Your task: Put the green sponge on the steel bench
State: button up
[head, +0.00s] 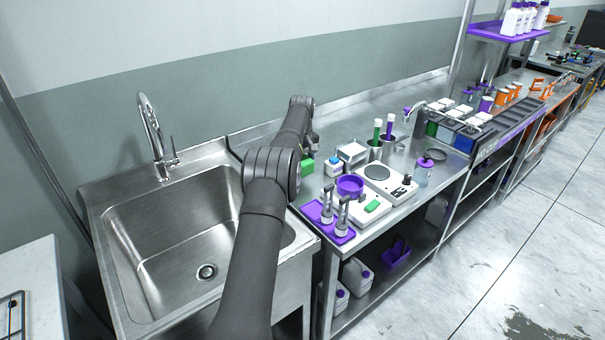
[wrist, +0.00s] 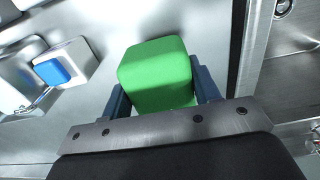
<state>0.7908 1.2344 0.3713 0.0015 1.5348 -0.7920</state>
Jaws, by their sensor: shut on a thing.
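The green sponge (wrist: 155,72) is a bright green block between the two dark fingers of my gripper (wrist: 160,95) in the wrist view. My gripper is shut on it. In the head view the sponge (head: 307,165) shows partly behind my arm, at the left end of the steel bench (head: 340,137), close to the sink. The bench's steel top also shows behind the sponge in the wrist view (wrist: 110,22). Whether the sponge touches the bench top cannot be told. My fingertips are hidden in the head view.
The sink (head: 170,245) with a tall tap (head: 152,130) lies left of the bench. A white box with a blue top (head: 334,167), a purple bowl (head: 350,186), a hotplate (head: 385,185) and a purple tray (head: 318,211) stand nearby. Bare steel lies behind them.

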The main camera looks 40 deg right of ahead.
jog(key=shift+w+f, duration=0.1)
jog(key=shift+f, duration=1.95)
jog(key=shift+f, duration=0.2)
jog(key=o, duration=1)
jog(key=shift+r, duration=0.1)
notch_tip(320, 180, up, 12)
jog(key=shift+r, duration=0.15)
jog(key=shift+f, duration=4.65)
